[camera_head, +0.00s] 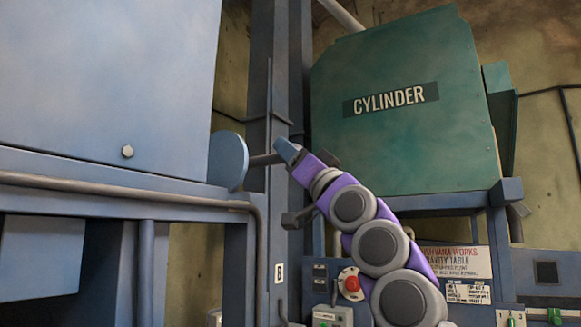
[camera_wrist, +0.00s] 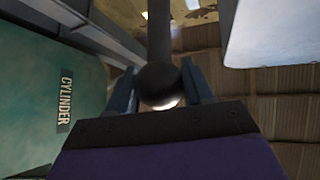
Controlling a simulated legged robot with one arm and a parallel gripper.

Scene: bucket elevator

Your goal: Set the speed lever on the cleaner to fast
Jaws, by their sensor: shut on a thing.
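The lever shows in the wrist view as a dark rod ending in a round dark knob (camera_wrist: 160,84). The knob sits between the two blue fingers of my gripper (camera_wrist: 160,92), which is shut on it. In the head view, my gripper (camera_head: 288,150) is at the end of my purple arm, at the right end of the short lever rod (camera_head: 263,159). The rod joins a blue round disc (camera_head: 228,160) on the side of the blue machine (camera_head: 105,85). The knob is hidden by the fingers in the head view. No speed marks are readable near the lever.
A green housing labelled CYLINDER (camera_head: 400,150) stands to the right, and its side shows in the wrist view (camera_wrist: 50,85). A blue upright post (camera_head: 280,80) is just behind my gripper. A panel with a red button (camera_head: 351,284) and a sign (camera_head: 459,262) are lower right.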

